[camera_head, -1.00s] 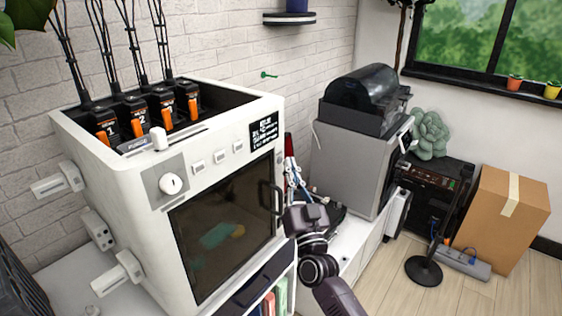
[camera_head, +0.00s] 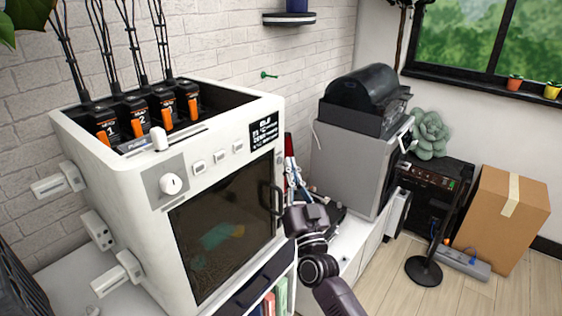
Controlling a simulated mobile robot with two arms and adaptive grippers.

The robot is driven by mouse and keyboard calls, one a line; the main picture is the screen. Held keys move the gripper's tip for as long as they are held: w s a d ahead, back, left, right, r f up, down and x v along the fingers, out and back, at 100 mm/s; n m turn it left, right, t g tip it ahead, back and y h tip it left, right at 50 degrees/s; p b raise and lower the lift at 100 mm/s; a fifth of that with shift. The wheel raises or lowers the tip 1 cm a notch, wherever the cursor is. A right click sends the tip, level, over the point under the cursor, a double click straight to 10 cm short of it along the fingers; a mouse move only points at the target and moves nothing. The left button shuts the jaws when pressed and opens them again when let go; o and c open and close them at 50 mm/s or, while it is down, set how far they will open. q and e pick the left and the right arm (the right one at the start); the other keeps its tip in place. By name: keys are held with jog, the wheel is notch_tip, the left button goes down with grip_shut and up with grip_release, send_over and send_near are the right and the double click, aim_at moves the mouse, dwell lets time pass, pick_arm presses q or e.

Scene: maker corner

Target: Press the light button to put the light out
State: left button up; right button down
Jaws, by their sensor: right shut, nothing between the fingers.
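A white box-shaped 3D printer (camera_head: 130,205) stands at left with a dark front window. Its front panel has a round white knob (camera_head: 171,184), a row of three small pale buttons (camera_head: 220,157) and a black display (camera_head: 264,132). I cannot read which button is the light button. A teal and orange object (camera_head: 222,235) shows dimly behind the window. My right gripper (camera_head: 293,219) is shut and empty, beside the door handle (camera_head: 277,200) at the window's right edge, below and right of the buttons. I cannot tell whether it touches the handle. My left gripper is not in view.
A grey machine with a black lid (camera_head: 350,155) stands further right on the white counter. Several black and orange cartridges (camera_head: 135,117) sit in the printer's top. A cardboard box (camera_head: 500,220) and a black stand (camera_head: 424,269) are on the floor at right.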

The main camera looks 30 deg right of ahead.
jog(key=shift+w, duration=0.1)
jog(key=shift+w+a, duration=0.15)
jog(key=shift+w, duration=0.25)
dwell(0.4)
jog(key=shift+s+p, duration=0.3)
jog(key=shift+s, duration=0.25)
jog(key=shift+d, duration=0.2)
jog(key=s+d+p, duration=0.1)
jog(key=s+d, duration=0.1)
jog(key=s, duration=0.3)
jog(key=shift+s+d, duration=0.15)
jog(key=shift+s, duration=0.15)
dwell(0.3)
